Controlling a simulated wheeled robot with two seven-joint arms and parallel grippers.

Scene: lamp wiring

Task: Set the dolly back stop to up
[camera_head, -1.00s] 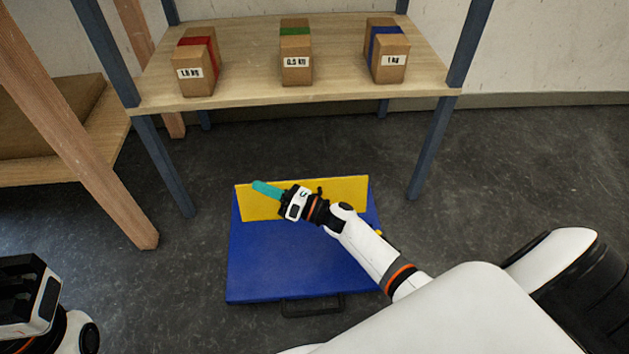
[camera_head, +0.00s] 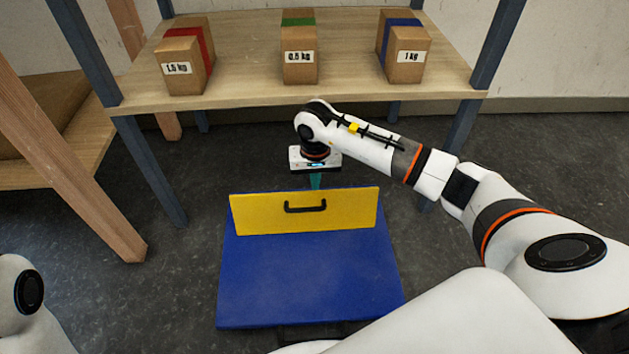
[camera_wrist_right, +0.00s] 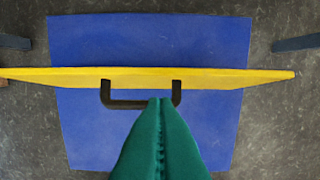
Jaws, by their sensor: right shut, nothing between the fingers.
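The dolly's blue deck (camera_head: 305,280) lies on the floor in the head view. Its yellow back stop (camera_head: 345,210), with a black handle (camera_head: 305,207), stands roughly upright across the deck's far end. In the right wrist view the back stop (camera_wrist_right: 215,78) is a thin strip seen almost edge-on over the deck (camera_wrist_right: 150,40), with the handle (camera_wrist_right: 140,104) close to my fingertips. My right gripper (camera_head: 316,186) is shut and empty, teal fingers pointing down by the back stop's top edge; it also shows in the right wrist view (camera_wrist_right: 160,100). Contact cannot be told. My left gripper is out of view.
A shelf (camera_head: 240,80) beyond the dolly carries three labelled boxes, such as the green-banded box (camera_head: 299,65). Its blue-grey legs (camera_head: 150,170) flank the space behind the dolly. A wooden rack stands at left. Floor beside the dolly is clear.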

